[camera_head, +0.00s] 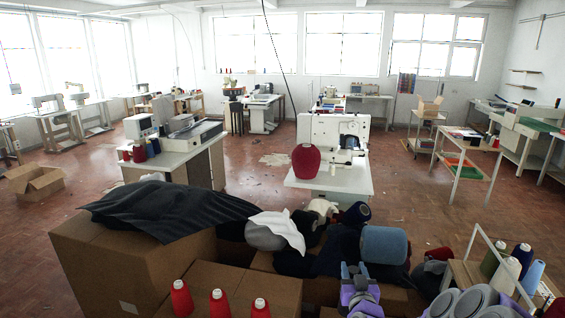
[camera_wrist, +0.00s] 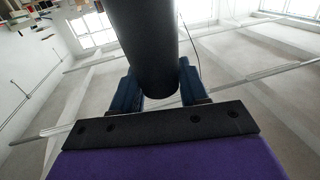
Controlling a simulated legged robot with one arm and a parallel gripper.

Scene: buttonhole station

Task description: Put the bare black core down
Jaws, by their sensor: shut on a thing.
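The bare black core (camera_wrist: 146,45) is a smooth dark cylinder in the wrist view. It runs from the top edge of that view down between my gripper's blue fingers (camera_wrist: 158,88), which are shut on it. Its near end shows and its far end is out of frame. In the head view my purple gripper (camera_head: 359,272) is at the bottom, right of centre, in front of a pile of dark cloth and yarn. I cannot pick out the core there against the dark pile.
A cardboard box (camera_head: 120,262) with black cloth (camera_head: 165,208) stands left. A blue yarn roll (camera_head: 385,245) lies just behind my gripper. Red cones (camera_head: 220,303) stand front left. A white table with a sewing machine (camera_head: 335,135) and maroon cone (camera_head: 305,162) stands beyond. Yarn cones (camera_head: 512,270) stand right.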

